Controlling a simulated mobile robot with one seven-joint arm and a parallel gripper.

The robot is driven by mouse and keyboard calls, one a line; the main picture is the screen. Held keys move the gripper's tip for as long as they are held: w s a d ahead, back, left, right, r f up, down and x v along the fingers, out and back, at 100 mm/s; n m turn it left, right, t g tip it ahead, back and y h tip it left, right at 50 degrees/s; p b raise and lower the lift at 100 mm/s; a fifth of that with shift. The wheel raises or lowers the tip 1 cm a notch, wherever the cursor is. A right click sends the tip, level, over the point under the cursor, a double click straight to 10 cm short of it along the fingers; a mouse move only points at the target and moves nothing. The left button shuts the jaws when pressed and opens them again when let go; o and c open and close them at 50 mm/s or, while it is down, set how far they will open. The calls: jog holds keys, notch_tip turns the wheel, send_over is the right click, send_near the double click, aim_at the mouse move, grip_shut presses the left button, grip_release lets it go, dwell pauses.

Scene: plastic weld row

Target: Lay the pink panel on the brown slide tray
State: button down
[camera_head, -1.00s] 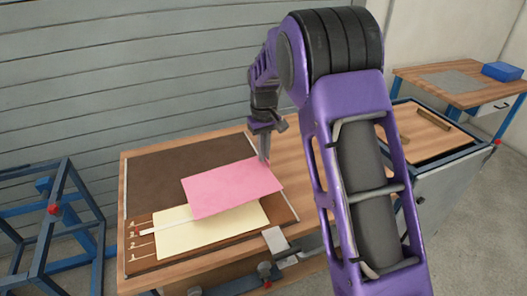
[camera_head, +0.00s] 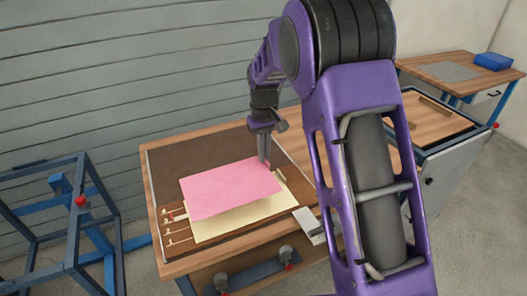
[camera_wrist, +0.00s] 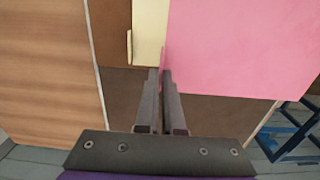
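The pink panel (camera_head: 232,188) hangs flat above the work table, over a cream sheet (camera_head: 245,215). My gripper (camera_head: 264,160) is shut on the panel's far right corner; in the wrist view my gripper (camera_wrist: 162,78) pinches the edge of the pink panel (camera_wrist: 235,50). The brown slide tray (camera_wrist: 110,35) lies under the cream sheet, on a darker brown bed (camera_head: 195,158). The panel hides most of the sheet and much of the tray. A gap between panel and sheet seems to show at the front.
Small pale clips (camera_head: 176,230) line the tray's left end. A light metal block (camera_head: 309,222) sits at the table's front right. A blue frame (camera_head: 62,215) stands left of the table. Another bench with a blue box (camera_head: 492,61) is at the back right.

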aim_at(263, 167)
jog(key=shift+s+a+f, duration=0.1)
jog(key=shift+s+a, duration=0.1)
jog(key=shift+a, duration=0.05)
jog(key=shift+f+b, duration=1.95)
jog(key=shift+f, duration=0.5)
jog(key=shift+p, duration=0.3)
jog(key=shift+f, duration=0.6)
jog(key=shift+f+b, duration=0.35)
jog(key=shift+f, duration=0.45)
dwell(1.5)
